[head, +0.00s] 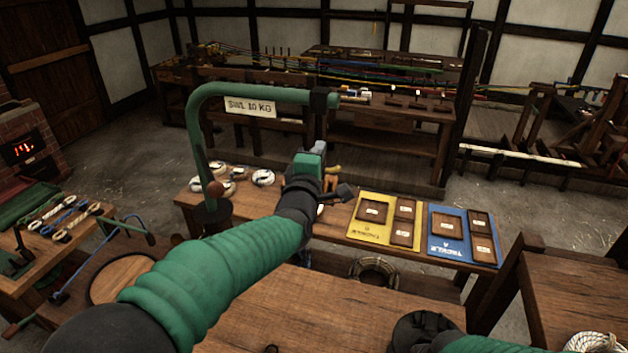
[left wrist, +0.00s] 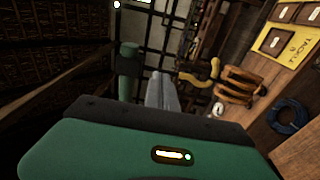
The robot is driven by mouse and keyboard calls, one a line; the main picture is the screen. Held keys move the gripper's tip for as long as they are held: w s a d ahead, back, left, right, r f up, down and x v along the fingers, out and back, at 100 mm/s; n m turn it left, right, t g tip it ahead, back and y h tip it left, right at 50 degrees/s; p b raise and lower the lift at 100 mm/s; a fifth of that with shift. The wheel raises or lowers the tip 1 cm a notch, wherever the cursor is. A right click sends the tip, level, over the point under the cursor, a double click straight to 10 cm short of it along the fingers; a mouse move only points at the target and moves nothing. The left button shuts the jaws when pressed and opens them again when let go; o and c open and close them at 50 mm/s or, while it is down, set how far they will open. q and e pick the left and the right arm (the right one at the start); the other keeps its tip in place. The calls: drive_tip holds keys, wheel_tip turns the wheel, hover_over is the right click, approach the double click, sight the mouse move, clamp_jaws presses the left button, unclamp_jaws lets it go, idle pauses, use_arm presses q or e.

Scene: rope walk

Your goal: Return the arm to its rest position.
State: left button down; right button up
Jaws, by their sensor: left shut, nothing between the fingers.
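My left arm reaches forward from the lower left in the head view, in a green sleeve. Its left gripper (head: 308,162) is held out over the far bench, in front of the green crane arm (head: 265,91) with the "SWL 10 KG" sign.
The bench (head: 335,222) holds white rope coils (head: 263,177), a yellow board (head: 372,232) and a blue board (head: 449,249) with wooden trays. A side table (head: 575,300) stands at the right. The near wooden top (head: 300,315) is mostly clear.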

use_arm(q)
drive_tip(key=s+a+f+m+g+y+b, duration=0.1)
drive_tip(key=s+a+f+m+g, duration=0.2)
drive_tip(key=s+a+f, duration=0.45)
drive_tip(key=s+a+f+m+g+y+b, duration=0.1)
drive_tip(key=s+a+f+m+g, duration=0.2)
drive_tip(key=f, duration=0.8)
drive_tip(key=s+a+f+m+g+y+b, duration=0.1)
drive_tip(key=s+a+f+m+g, duration=0.25)
drive_tip(key=s+f, duration=0.45)
drive_tip(key=s+a+f+m+g, duration=0.2)
drive_tip(key=s+a+f+m, duration=0.1)
drive_tip(key=s+f, duration=0.2)
drive_tip(key=s+a+f+m+g+y, duration=0.1)
drive_tip(key=s+a+f+m+g, duration=0.2)
drive_tip(key=s, duration=0.7)
wheel_tip(320, 180, down, 2)
drive_tip(key=shift+a+f+g, duration=0.1)
drive_tip(key=shift+a+g, duration=0.25)
drive_tip(key=shift+a, duration=0.25)
use_arm(e)
drive_tip(key=x, duration=0.4)
drive_tip(key=shift+w+d+f, duration=0.15)
drive_tip(key=shift+w+f, duration=0.1)
drive_tip(key=shift+f, duration=0.1)
